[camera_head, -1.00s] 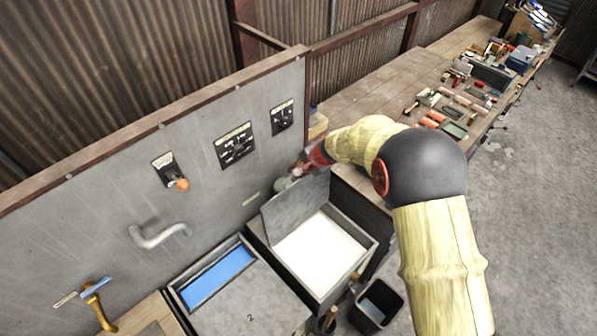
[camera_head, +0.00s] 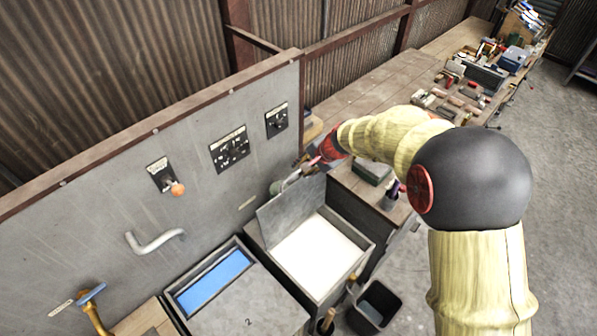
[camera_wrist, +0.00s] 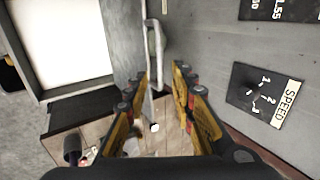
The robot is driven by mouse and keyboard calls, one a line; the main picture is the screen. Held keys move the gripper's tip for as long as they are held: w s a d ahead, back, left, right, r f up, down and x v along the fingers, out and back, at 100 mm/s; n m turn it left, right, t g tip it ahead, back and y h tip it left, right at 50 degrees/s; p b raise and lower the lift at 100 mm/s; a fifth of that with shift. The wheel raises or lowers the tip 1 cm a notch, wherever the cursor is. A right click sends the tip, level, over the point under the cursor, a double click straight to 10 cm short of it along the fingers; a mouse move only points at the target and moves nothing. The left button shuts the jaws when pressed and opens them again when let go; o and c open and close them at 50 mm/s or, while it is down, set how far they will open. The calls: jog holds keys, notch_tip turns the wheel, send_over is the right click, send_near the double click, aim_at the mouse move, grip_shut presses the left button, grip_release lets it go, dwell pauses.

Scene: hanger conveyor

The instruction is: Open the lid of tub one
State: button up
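Tub one (camera_head: 368,254) is the right-hand grey tub, with a white inside; the same white inside fills the upper left of the wrist view (camera_wrist: 60,40). Its grey lid (camera_head: 292,212) stands raised, tilted back toward the panel, and shows edge-on in the wrist view (camera_wrist: 122,40). My gripper (camera_head: 304,170) is beside the lid's upper right corner. In the wrist view my gripper (camera_wrist: 158,95) has its fingers spread, with a pale bar handle (camera_wrist: 154,42) just beyond and between the tips. No grip on it is visible.
Tub two (camera_head: 247,312), marked 2 with a blue opening, is to the left. The grey panel (camera_head: 90,205) behind carries switches and an orange knob (camera_head: 177,189). A black bin (camera_head: 377,305) stands in front, and a cluttered bench (camera_head: 350,100) extends right.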

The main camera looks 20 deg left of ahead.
jog(key=v, duration=0.2)
jog(key=shift+d+r, duration=0.2)
jog(key=shift+r, duration=0.15)
jog(key=s+d+f+n+t+h+b, duration=0.1)
jog(key=s+d+f+h+b, duration=0.1)
jog(key=s+d+b, duration=0.7)
jog(key=s+d+f+n+t+h+b, duration=0.1)
jog(key=s+d+f+b, duration=0.3)
jog(key=s+d+b, duration=0.6)
jog(key=s+d+f+n+t+h+b, duration=0.1)
jog(key=s+d+b, duration=0.8)
jog(key=d, duration=1.3)
jog(key=shift+s+d+f+n+h+b, duration=0.3)
jog(key=shift+d+f+n+h+b, duration=0.1)
jog(key=shift+f+n+h, duration=0.45)
